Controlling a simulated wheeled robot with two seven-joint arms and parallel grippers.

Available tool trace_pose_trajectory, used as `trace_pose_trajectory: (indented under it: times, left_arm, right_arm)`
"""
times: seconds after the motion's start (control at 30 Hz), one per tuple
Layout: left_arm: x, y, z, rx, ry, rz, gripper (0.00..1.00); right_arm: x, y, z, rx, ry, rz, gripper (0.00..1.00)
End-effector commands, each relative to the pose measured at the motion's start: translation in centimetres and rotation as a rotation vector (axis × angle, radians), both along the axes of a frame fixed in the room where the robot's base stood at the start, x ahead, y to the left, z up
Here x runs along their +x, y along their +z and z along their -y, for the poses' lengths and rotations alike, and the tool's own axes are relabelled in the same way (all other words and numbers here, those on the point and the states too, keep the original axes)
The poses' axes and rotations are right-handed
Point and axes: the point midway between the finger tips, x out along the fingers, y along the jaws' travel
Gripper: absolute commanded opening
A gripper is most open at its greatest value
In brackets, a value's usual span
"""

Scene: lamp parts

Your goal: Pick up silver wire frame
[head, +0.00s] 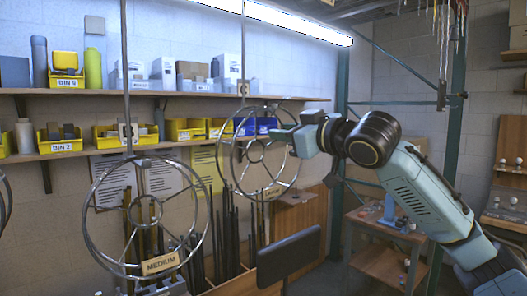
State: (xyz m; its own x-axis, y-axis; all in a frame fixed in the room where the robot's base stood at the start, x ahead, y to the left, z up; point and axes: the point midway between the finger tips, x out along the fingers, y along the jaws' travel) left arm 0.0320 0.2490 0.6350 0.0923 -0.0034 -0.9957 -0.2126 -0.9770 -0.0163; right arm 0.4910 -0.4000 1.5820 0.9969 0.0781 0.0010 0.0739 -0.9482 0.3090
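A silver wire frame (92,231) of round hoops and spokes hangs from a vertical rod at left centre, with a tag reading MEDIUM (160,263) at its bottom. A second, similar silver wire frame (225,172) hangs farther back near the middle, with a small tag low on it. My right gripper (284,136) comes in from the right and points left, overlapping the upper right of the second frame. I cannot tell whether it touches that frame or whether its fingers are apart. My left gripper is out of view.
Shelves with yellow bins (62,146), blue bins and boxes line the back wall. Dark rods (228,235) stand in a wooden rack below. A dark flat panel (289,258) is at front centre. A wooden cart (385,266) and green post stand at right. Another hoop edge shows far left.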

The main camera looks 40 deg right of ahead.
Motion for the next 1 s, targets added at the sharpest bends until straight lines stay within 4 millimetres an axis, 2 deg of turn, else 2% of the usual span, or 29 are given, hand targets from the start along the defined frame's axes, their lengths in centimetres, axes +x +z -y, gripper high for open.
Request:
trace_pose_trajectory:
  times: [0.03, 0.17, 0.2, 0.67, 0.87, 1.0]
  left_arm:
    - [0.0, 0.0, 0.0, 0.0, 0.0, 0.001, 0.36]
    - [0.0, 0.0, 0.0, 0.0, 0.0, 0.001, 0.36]
    - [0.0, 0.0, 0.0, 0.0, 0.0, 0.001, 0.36]
    - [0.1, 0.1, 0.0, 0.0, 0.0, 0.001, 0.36]
    - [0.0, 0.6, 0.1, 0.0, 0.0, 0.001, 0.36]
    - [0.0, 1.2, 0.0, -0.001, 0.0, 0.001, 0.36]
  right_arm:
    - [0.0, 0.0, 0.0, 0.0, 0.0, 0.0, 0.18]
    - [0.0, 0.0, 0.0, 0.0, 0.0, -0.001, 0.01]
    - [0.0, 0.0, 0.0, 0.0, 0.0, -0.001, 0.0]
    - [-0.1, 0.3, 0.0, 0.001, 0.0, 0.002, 0.0]
    - [-0.1, 1.9, 0.0, 0.001, -0.001, 0.003, 0.0]
    - [-0.1, 3.9, 0.0, 0.002, 0.0, 0.005, 0.0]
